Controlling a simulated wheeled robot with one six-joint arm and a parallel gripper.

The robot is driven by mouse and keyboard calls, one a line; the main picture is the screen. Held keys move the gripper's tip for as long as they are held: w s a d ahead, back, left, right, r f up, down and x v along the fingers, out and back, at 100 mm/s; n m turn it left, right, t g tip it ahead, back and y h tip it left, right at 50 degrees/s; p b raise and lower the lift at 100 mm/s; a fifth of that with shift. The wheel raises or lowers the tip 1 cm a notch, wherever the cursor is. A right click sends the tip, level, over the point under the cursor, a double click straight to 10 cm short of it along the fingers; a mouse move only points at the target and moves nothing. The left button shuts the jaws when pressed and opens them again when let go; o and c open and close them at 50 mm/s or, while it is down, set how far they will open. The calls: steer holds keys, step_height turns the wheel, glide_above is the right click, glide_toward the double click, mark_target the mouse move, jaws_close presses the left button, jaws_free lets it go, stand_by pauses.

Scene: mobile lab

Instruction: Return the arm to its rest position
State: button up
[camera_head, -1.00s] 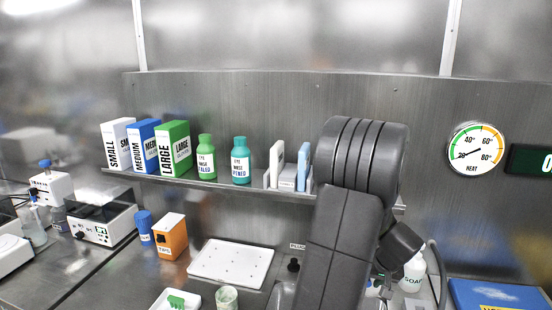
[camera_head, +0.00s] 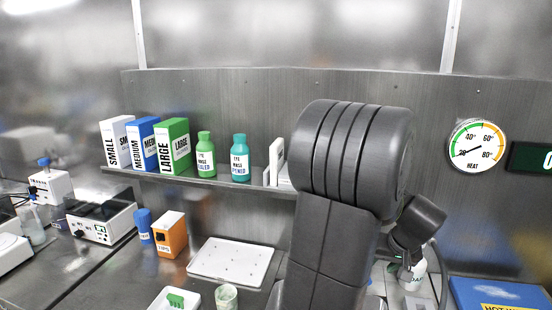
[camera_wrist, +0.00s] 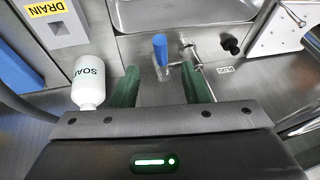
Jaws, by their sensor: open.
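My gripper (camera_wrist: 160,78) shows in the wrist view with its two green fingers spread apart and nothing held between them. In that view a clear vial with a blue cap (camera_wrist: 161,48) lies in line with the gap, past the fingertips. A white soap bottle (camera_wrist: 89,82) is to the left of the left finger. In the head view my dark arm rises bent in front of the shelf, and its wrist part hangs at the right above the soap bottle (camera_head: 413,272). My fingers are not clearly visible there.
A shelf (camera_head: 225,183) behind my arm carries boxes and two eye wash bottles. A white tray (camera_head: 232,262), an orange box (camera_head: 169,235) and a small dish (camera_head: 174,300) are on the counter. A sink (camera_wrist: 185,12) shows in the wrist view. A blue box (camera_head: 500,293) is at right.

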steer(key=x, duration=0.9)
steer(key=shift+a+f+p, duration=0.1)
steer(key=shift+f+p, duration=0.15)
steer(key=shift+p, duration=0.1)
steer(key=shift+a+r+p, duration=0.1)
steer(key=shift+r+p, duration=0.25)
steer(key=shift+p, duration=0.3)
steer(key=shift+a+m+p, duration=0.25)
steer(key=shift+m+p, duration=0.05)
steer(key=shift+p, duration=0.2)
steer(key=shift+a+f, duration=0.1)
steer(key=shift+s+f, duration=0.1)
